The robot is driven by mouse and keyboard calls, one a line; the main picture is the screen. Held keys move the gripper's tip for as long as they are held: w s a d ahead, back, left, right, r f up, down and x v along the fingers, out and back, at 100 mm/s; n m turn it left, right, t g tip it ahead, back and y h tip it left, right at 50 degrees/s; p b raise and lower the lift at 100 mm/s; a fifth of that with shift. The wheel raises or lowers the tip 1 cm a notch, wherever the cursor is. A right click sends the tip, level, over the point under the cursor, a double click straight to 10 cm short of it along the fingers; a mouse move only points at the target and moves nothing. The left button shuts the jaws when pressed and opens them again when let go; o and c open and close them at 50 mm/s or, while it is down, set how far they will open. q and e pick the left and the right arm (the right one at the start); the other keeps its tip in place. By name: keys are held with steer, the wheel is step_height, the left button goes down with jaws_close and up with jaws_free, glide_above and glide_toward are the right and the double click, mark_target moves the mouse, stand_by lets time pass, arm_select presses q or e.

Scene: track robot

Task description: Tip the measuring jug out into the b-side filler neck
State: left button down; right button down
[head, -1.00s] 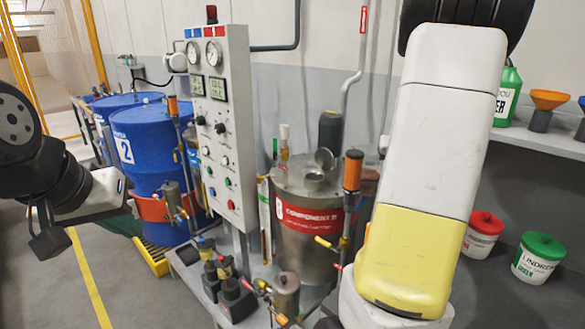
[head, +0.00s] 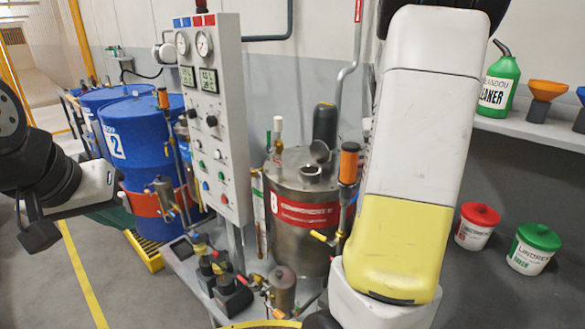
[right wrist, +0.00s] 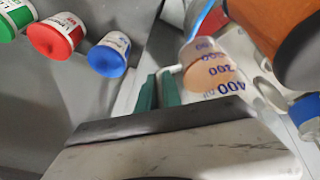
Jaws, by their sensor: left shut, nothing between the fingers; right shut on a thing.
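The steel component B tank (head: 290,232) has a red label. Its short filler neck (head: 310,173) stands on top, with a round lid (head: 320,151) tilted up beside it. The measuring jug (right wrist: 235,88), pale with blue numbers, shows in the right wrist view with a brownish-orange patch inside. My right gripper (right wrist: 158,92) has green fingers shut on the jug's handle. In the head view my right arm hides the jug and this gripper. My left gripper (head: 35,230) is shut and empty, at the far left, away from the tank.
An orange-topped cylinder (head: 348,165) stands close to the filler neck's right. A gauge panel (head: 214,110) rises left of the tank, before blue drums (head: 140,135). A shelf (head: 535,130) at right holds a green cleaner can (head: 498,85) and an orange funnel (head: 546,90).

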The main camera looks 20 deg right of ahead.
steer(key=shift+w+a+r+g+h, duration=0.15)
steer(key=shift+a+r+g+h, duration=0.1)
steer(key=shift+r, duration=0.2)
steer(key=shift+w+a+r+g+h, duration=0.15)
steer(key=shift+r+h, duration=0.1)
steer(key=shift+r, duration=0.15)
steer(key=r+h, duration=0.1)
steer(key=w+a+r+g+h, duration=0.1)
steer(key=r, duration=0.1)
steer(key=shift+a+n, duration=0.2)
steer(key=shift+n, duration=0.2)
steer(key=shift+w+a+f+g+h, duration=0.2)
steer(key=shift+a+f+g+h, duration=0.05)
steer(key=shift+f, duration=0.25)
steer(key=shift+w+a+f+g+h, duration=0.15)
steer(key=shift+a+f+g+h, duration=0.1)
steer(key=shift+f, duration=0.25)
steer(key=shift+w+a+f+h, duration=0.1)
steer(key=shift+w+a+h, duration=0.05)
steer(key=shift+h, duration=0.15)
steer(key=shift+w+a+r+n+g+h, duration=0.3)
steer(key=shift+r+h, duration=0.25)
steer(key=shift+r, duration=0.25)
steer(key=shift+w+a+r+n+g+h, duration=0.1)
steer(key=shift+a+r+g+h, duration=0.1)
steer(key=shift+r+g+h, duration=0.4)
steer(key=shift+w+a+r+n+g+h, duration=0.2)
steer(key=shift+r+h, duration=0.25)
steer(key=shift+r, duration=0.5)
